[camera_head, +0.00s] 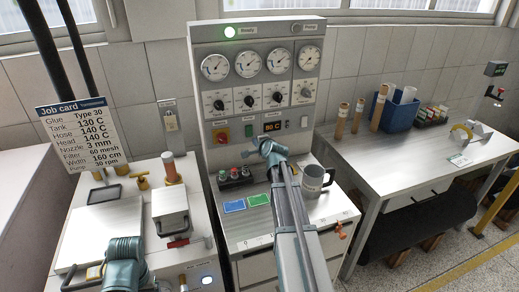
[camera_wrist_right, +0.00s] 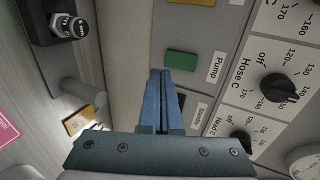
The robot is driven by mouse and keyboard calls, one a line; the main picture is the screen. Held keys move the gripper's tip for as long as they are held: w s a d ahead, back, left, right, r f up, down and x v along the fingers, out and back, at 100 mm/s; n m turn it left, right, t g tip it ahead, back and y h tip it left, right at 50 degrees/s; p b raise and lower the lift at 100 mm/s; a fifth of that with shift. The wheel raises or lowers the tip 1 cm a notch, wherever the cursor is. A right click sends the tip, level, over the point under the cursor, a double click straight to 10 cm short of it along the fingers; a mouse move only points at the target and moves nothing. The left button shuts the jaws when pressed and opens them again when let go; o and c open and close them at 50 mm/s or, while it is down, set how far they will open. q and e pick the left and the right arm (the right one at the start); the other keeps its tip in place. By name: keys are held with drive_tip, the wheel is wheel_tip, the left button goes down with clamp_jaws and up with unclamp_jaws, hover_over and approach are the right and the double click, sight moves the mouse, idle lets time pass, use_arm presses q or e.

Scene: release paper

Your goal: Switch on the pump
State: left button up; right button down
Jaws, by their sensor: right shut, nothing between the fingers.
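The pump button is a green square button (camera_wrist_right: 182,61) beside the label "Pump" in the right wrist view. It also shows on the cabinet panel in the head view (camera_head: 249,130). My right gripper (camera_head: 264,147) is in front of the panel, just below that button. Its blue fingers are shut and empty in the right wrist view (camera_wrist_right: 160,74). Their tips point close to the green button, a little beside it. I cannot tell whether they touch the panel. A teal part of my left gripper (camera_head: 123,262) is low at the left in the head view; its fingers are hidden.
A lit green lamp (camera_head: 230,32) tops the cabinet. A grey mug (camera_head: 314,181) stands beside my right arm. A job card (camera_head: 84,135) stands left, above a white glue tank (camera_head: 105,232).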

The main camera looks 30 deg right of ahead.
sight(250, 136)
drive_tip(key=shift+w+r+x, duration=0.1)
drive_tip(key=shift+r+x, duration=0.1)
drive_tip(key=shift+x, duration=0.7)
drive_tip(key=shift+w+r+x, duration=0.1)
drive_tip(key=shift+r+x, duration=0.1)
drive_tip(key=shift+x, duration=0.7)
drive_tip(key=shift+w+r+x, duration=0.1)
drive_tip(key=shift+r+x, duration=0.1)
drive_tip(key=shift+x, duration=0.7)
drive_tip(key=shift+s, duration=0.1)
drive_tip(key=shift+w+f+b, duration=0.15)
drive_tip(key=shift+w+b, duration=0.05)
drive_tip(key=shift+b, duration=0.15)
drive_tip(key=shift+d, duration=0.1)
drive_tip(key=shift+r+p, duration=0.85)
drive_tip(key=shift+r, duration=0.1)
